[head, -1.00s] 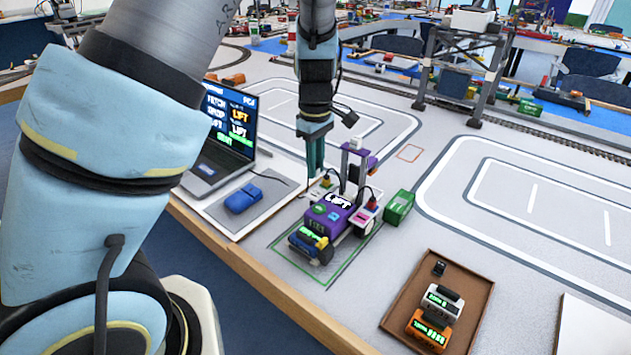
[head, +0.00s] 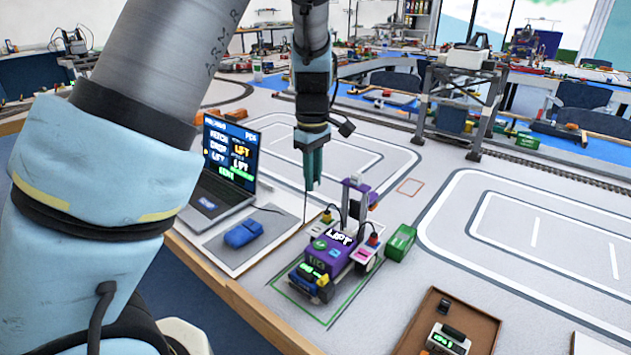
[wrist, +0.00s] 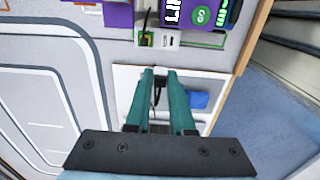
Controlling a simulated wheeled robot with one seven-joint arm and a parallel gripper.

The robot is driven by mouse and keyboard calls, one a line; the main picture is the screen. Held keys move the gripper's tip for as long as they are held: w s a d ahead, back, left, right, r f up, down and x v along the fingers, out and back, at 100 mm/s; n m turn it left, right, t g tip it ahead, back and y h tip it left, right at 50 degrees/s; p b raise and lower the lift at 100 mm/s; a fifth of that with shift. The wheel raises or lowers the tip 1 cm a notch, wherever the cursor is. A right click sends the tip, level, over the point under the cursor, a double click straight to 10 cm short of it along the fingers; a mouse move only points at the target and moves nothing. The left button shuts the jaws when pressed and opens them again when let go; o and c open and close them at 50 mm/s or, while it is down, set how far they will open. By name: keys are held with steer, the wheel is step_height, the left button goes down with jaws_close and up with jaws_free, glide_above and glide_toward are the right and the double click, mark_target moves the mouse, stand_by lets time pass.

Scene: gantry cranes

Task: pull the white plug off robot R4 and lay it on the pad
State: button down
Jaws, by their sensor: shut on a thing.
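A purple wheeled robot (head: 325,256) with a LIFT display stands inside a green outline; I cannot read R4 on it. A yellow-and-green connector (wrist: 147,39) and a white socket block (wrist: 171,40) show on its side in the wrist view. My gripper (head: 313,187) is above and beside that side. In the wrist view its teal fingers (wrist: 160,74) are shut on the white plug, mostly hidden between them, with a dark cable showing. A thin dark lead hangs below the fingertips in the head view. A grey pad (head: 275,230) with a white border lies left of the robot.
A blue mouse (head: 243,233) lies on the pad, with a laptop (head: 225,170) behind it. A green box (head: 400,242) stands right of the robot. A brown tray (head: 415,330) is at the front right. The table edge runs along the near left.

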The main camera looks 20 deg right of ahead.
steer(key=p, duration=0.3)
glide_above(298, 208)
stand_by(0.8)
steer(key=shift+f, duration=0.1)
steer(key=shift+f+b, duration=3.45)
steer(key=shift+f, duration=4.05)
steer(key=shift+f, duration=0.6)
steer(key=c, duration=0.7)
jaws_free()
